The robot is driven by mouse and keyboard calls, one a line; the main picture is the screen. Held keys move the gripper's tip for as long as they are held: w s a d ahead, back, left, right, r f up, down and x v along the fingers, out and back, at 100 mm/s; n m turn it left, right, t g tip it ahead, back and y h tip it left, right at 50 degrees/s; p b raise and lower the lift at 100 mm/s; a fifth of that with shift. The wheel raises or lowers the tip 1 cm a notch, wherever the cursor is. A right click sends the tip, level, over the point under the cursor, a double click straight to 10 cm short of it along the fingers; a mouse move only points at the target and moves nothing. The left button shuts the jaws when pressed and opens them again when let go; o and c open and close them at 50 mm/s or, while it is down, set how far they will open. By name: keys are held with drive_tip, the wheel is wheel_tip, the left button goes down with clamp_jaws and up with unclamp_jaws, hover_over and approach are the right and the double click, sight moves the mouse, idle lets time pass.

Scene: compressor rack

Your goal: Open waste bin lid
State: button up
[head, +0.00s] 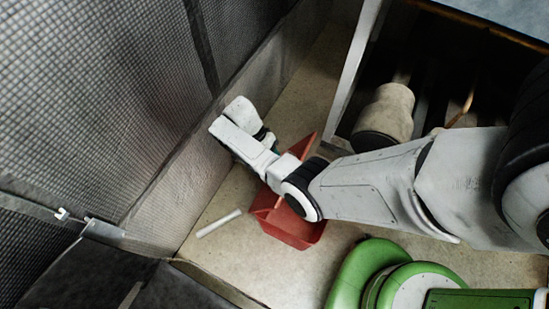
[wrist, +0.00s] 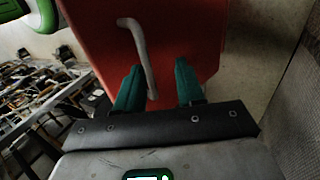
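The waste bin is red (head: 290,230) and stands on the floor in the head view, partly hidden under my arm. A red edge of it also shows above my arm. In the wrist view its red surface (wrist: 95,30) fills the upper middle and carries a grey bent bar handle (wrist: 138,45). My gripper (wrist: 156,84) is open, its two green fingers apart, with the lower end of the handle showing between them. I cannot tell whether the fingers touch it. In the head view the fingertips are hidden behind my wrist. I cannot tell how far the lid is raised.
A white stick (head: 219,223) lies on the floor left of the bin. A grey mesh wall with a low plinth (head: 190,185) runs along the left. A rack with a pale cylinder (head: 386,112) stands at the upper right. Bare floor (head: 225,255) shows in front of the bin.

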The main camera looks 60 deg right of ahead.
drive_tip(key=w+r+b, duration=0.1)
drive_tip(key=w+r, duration=0.4)
drive_tip(key=w, duration=0.2)
drive_tip(key=shift+w+a+r, duration=0.15)
drive_tip(key=shift+w+r, duration=0.15)
drive_tip(key=shift+r, duration=0.1)
idle(0.6)
idle(0.4)
drive_tip(key=v, duration=1)
drive_tip(key=shift+w+r, duration=0.2)
drive_tip(key=shift+r, duration=0.1)
